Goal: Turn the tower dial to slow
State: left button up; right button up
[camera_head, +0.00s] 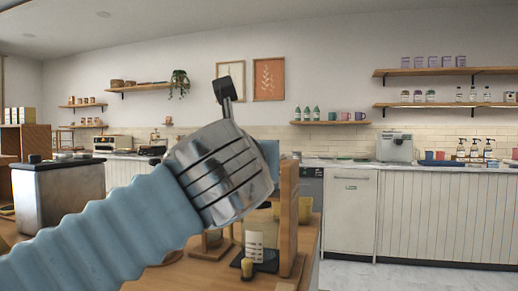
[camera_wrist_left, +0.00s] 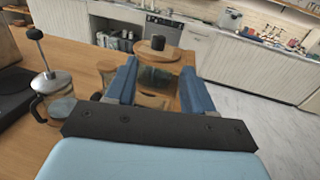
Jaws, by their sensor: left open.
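The wooden tower (camera_head: 287,215) stands at the counter's end, largely hidden in the head view by my left arm. In the left wrist view, its round wooden top (camera_wrist_left: 148,51) carries a black cylinder (camera_wrist_left: 158,42), with glass below. I cannot tell whether this cylinder is the dial, and no slow mark is readable. My left gripper (camera_wrist_left: 158,70) is open and empty, its two blue fingers pointing toward the tower. The wooden top shows just beyond the fingertips, apart from them in the picture. In the head view the fingers (camera_head: 270,158) are mostly hidden behind my wrist. My right gripper is not in view.
A glass press pot (camera_wrist_left: 52,95) with a black knob stands left of the gripper. A metal box with a dark lid (camera_head: 58,190) is at the left. Open floor (camera_head: 400,276) lies right.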

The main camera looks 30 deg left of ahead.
pick_arm(q)
jog(key=p+x, duration=0.1)
jog(key=x, duration=1.1)
jog(key=shift+p, duration=0.3)
jog(key=shift+f, duration=0.1)
